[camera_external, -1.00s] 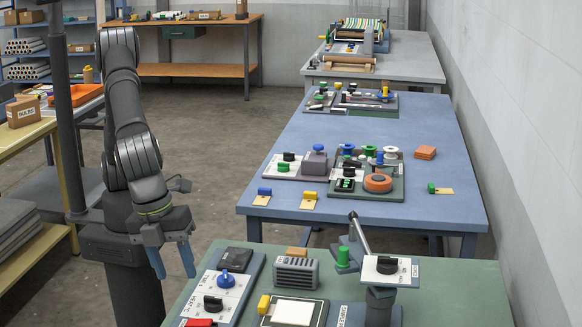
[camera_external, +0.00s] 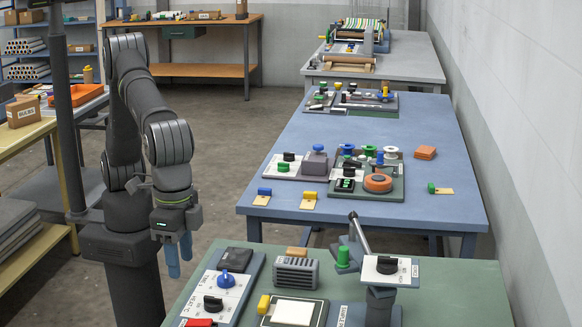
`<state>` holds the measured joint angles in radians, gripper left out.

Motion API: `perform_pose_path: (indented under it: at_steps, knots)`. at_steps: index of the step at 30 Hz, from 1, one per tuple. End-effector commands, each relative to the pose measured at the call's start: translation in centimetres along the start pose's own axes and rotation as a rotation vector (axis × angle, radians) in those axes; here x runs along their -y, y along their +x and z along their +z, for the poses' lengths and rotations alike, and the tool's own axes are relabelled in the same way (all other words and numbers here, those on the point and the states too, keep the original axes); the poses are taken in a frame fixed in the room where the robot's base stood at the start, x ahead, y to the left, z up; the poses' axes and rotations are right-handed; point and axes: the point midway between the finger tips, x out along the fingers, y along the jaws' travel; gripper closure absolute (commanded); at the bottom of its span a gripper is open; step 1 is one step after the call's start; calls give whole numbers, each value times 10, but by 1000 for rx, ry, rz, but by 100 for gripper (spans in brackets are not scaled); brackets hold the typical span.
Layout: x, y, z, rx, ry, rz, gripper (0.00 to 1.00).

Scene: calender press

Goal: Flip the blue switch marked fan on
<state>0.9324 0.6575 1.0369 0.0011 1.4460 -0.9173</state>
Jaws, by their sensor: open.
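My gripper (camera_external: 179,256) hangs with its blue fingers pointing down, left of the green-topped table and above the floor. It is open, with nothing seen between the fingers. A small blue switch-like block (camera_external: 264,191) sits on a tan plate at the near left edge of the blue table, beyond and to the right of my gripper. A blue knob (camera_external: 225,279) stands on a white panel on the near green table, closer to my gripper. I cannot read the word fan on either one.
The green table (camera_external: 450,290) holds a grey vented box (camera_external: 296,272), a black knob on a raised stand (camera_external: 387,265) and a tilted lever (camera_external: 360,234). A yellow block (camera_external: 310,196) sits beside the blue one. The blue table's middle (camera_external: 300,135) is partly clear.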

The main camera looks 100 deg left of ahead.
Motion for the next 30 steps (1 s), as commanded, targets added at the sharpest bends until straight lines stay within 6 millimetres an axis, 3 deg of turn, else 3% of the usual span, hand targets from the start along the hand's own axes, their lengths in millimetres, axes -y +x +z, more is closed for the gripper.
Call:
perform_pose_path:
  at_steps: [7,21,30]
  knots:
    - [0,24,0,4,-18,-3,55]
    - [1,126,1,4,-16,-3,55]
    - [0,167,0,2,-16,-1,55]
